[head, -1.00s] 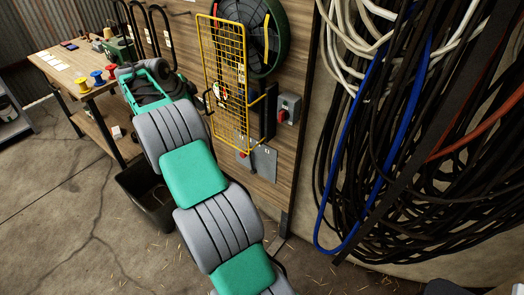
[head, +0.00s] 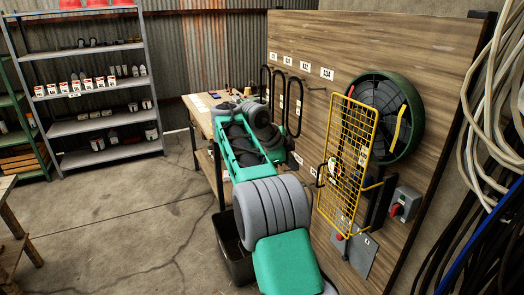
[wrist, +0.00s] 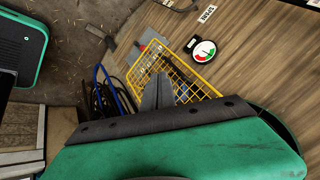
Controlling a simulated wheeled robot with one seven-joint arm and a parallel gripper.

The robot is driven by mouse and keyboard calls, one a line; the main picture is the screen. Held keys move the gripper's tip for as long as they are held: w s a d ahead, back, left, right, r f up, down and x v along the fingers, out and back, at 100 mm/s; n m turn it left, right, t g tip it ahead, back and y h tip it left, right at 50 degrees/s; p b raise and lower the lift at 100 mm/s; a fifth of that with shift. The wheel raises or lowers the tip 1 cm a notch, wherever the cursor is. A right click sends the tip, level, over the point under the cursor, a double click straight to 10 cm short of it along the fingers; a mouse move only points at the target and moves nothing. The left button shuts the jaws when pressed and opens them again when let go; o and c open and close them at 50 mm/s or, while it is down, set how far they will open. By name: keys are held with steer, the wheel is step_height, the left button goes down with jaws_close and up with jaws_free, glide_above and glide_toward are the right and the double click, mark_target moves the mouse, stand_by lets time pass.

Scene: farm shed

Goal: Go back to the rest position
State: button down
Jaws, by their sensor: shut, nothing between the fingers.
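My gripper (wrist: 158,92) shows in the wrist view as grey fingers, shut with nothing between them. They point towards the yellow mesh guard (wrist: 180,72) on the wooden wall panel, with a gap that I cannot judge. In the head view my green and grey arm reaches up from the bottom, in front of the workbench and left of the yellow mesh guard (head: 345,160). The fingers cannot be made out there.
A workbench (head: 203,105) stands behind my arm, with a dark bin (head: 232,255) below. Shelves (head: 100,125) stand at the back left.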

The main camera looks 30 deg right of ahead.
steer(key=w+a+f+n+y, duration=0.2)
steer(key=a+f+n, duration=0.2)
steer(key=f+n, duration=0.75)
steer(key=s+a+f+n+y, duration=0.2)
steer(key=s+a+f+n, duration=0.4)
steer(key=a+f, duration=0.1)
steer(key=s+a+n+y, duration=0.3)
steer(key=s+a+n, duration=0.4)
steer(key=s+a, duration=1.1)
step_height(320, 180, up, 10)
steer(key=s+a+n+t, duration=0.1)
steer(key=a+t, duration=0.1)
steer(key=t, duration=0.1)
steer(key=shift+s+f, duration=0.2)
steer(key=shift+s, duration=0.1)
